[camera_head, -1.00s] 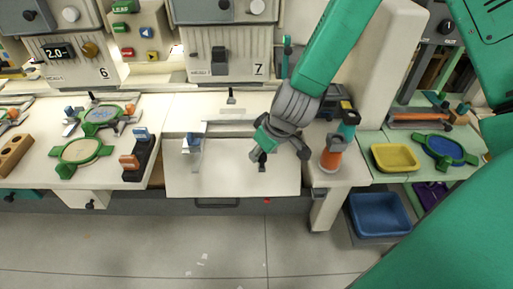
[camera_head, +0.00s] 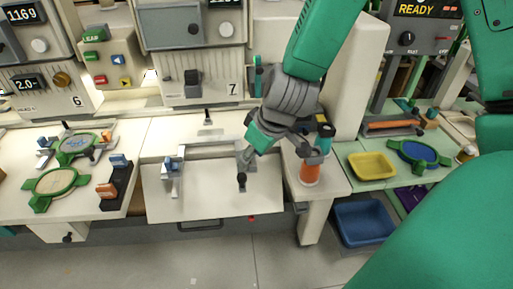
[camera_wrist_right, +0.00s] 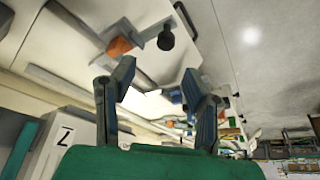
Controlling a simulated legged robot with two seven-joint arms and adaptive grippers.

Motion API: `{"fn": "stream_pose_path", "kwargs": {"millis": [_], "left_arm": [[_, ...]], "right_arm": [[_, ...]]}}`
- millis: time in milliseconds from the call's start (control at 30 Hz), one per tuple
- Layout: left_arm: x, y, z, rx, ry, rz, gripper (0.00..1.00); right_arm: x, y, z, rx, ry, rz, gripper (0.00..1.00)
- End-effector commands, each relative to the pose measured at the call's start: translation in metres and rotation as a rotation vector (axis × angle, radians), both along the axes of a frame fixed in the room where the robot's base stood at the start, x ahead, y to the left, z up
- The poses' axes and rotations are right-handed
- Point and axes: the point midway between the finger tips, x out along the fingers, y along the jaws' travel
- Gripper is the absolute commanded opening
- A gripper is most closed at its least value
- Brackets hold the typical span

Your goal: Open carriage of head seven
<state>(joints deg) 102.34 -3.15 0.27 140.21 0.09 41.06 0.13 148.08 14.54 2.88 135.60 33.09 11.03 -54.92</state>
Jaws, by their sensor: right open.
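Head seven (camera_head: 192,78) is the grey panel unit marked 7. Below it is a white plate (camera_head: 205,200) with a dark handle (camera_head: 200,226) at its front. A black knob (camera_head: 242,180) stands at the plate's right part, and a black knob on a grey bracket with an orange block (camera_wrist_right: 122,46) shows in the wrist view. My right gripper (camera_head: 280,156) is over the plate's right edge, beside the knob. In the wrist view its fingers (camera_wrist_right: 160,95) are apart with nothing between them. My left gripper is not in view.
Green hoops (camera_head: 52,183) lie on the left table. A yellow tray (camera_head: 371,166) and a blue bin (camera_head: 363,222) are to the right. The floor in front is clear.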

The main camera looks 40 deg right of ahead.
Motion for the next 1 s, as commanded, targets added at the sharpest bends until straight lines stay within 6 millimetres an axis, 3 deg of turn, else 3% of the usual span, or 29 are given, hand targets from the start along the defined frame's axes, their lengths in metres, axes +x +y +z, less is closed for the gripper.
{"fn": "stream_pose_path", "kwargs": {"millis": [133,367,867,1000], "left_arm": [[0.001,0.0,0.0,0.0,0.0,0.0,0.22],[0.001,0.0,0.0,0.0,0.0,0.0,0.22],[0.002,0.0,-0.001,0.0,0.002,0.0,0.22],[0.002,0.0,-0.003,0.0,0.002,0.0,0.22]], "right_arm": [[-0.007,-0.003,0.019,-0.002,-0.002,0.0,0.42],[-0.013,-0.004,0.029,-0.001,0.002,-0.001,0.42],[-0.013,-0.004,0.029,0.0,0.001,-0.001,0.42],[-0.017,-0.006,0.015,-0.012,0.022,-0.012,0.42]]}}
